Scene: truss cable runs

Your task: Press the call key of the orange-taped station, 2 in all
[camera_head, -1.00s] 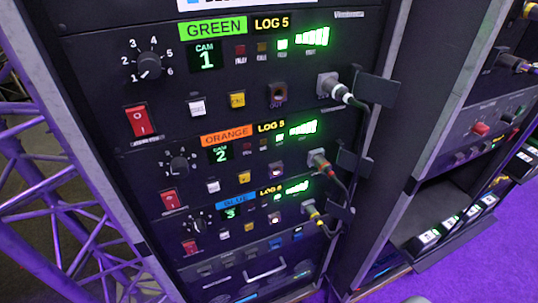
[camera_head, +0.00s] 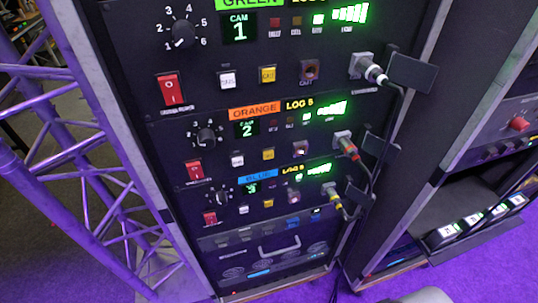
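The orange-taped station (camera_head: 254,112) is the middle of three stacked panels on the black rack. Its display (camera_head: 246,129) reads CAM 2. Below the display are a white key (camera_head: 237,160) and a yellow key (camera_head: 268,154), with a dark square control (camera_head: 300,149) to their right. The lettering on these keys is too small to read for certain. A dark knob (camera_head: 206,136) and a red rocker switch (camera_head: 194,171) are on the left, and green lights (camera_head: 332,109) glow at the upper right.
The green-taped station (camera_head: 248,4) is above and the blue-taped station (camera_head: 257,177) below. Plugged cables (camera_head: 347,147) and dark brackets (camera_head: 410,73) stick out on the right. A metal truss (camera_head: 75,150) stands left; another rack (camera_head: 480,180) stands right. Purple floor is clear at the lower right.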

